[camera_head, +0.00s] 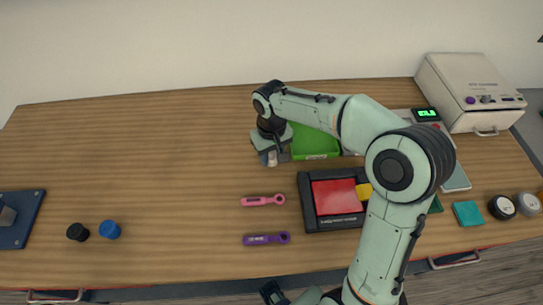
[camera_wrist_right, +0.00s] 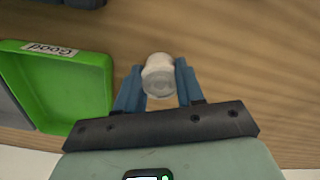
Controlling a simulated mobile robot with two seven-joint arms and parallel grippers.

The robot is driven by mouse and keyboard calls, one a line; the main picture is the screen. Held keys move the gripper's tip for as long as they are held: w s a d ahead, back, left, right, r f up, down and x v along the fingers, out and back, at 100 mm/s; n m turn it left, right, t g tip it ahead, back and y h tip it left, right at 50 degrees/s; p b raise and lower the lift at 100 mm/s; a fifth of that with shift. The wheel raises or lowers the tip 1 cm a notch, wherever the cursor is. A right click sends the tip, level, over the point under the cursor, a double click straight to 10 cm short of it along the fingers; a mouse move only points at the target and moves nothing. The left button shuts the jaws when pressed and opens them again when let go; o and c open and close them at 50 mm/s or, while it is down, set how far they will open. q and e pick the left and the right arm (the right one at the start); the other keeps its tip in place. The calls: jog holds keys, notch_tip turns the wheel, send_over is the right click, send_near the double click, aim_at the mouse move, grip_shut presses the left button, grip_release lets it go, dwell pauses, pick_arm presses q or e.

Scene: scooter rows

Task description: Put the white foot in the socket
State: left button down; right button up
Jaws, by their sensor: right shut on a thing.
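My right gripper (camera_head: 268,153) reaches over the table's middle, at the left end of the green bin. In the right wrist view its two blue fingers (camera_wrist_right: 158,90) are shut on the white foot (camera_wrist_right: 158,76), a short round white piece. The foot also shows small and pale at the fingertips in the head view (camera_head: 272,160). Whether it touches the table is hard to tell. A dark blue plate with a grey raised piece (camera_head: 18,220) lies at the far left. I cannot tell surely which thing is the socket. My left gripper is not clearly seen.
The green bin (camera_wrist_right: 58,88) is labelled "Good". A black tray with a red inside (camera_head: 335,198), a pink tool (camera_head: 263,200) and a purple tool (camera_head: 266,239) lie in front. Black (camera_head: 78,232) and blue (camera_head: 110,229) round pieces stand left. A white machine (camera_head: 470,92) stands back right. The left middle is clear.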

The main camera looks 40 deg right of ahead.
jog(key=shift+f, duration=0.4)
jog(key=shift+f, duration=0.1)
jog(key=o, duration=1)
